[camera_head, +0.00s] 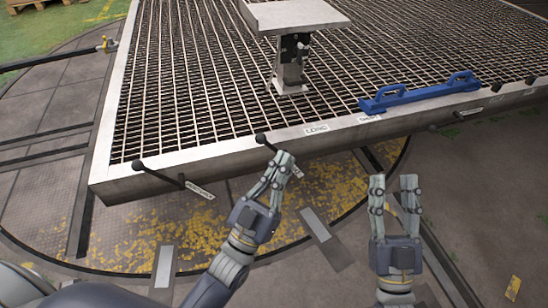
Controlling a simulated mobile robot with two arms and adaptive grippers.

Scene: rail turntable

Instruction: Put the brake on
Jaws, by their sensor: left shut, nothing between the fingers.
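The left lever (160,174) has a white tag (200,190) whose lettering is too small to read. The middle lever (261,139) has its tag partly hidden by my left gripper. I cannot tell which lever is the brake. My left gripper (285,162) is shut and empty, its fingertips at the middle lever's stem; I cannot tell if they touch. My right gripper (394,184) is open and empty, in front of the platform to the right.
A label reading LOCK (317,129) is on the platform's edge. A blue handled bar (420,93) lies on the platform's right part. A post with a flat top (295,15) stands on the grating. Yellow patches (215,235) cover the floor below.

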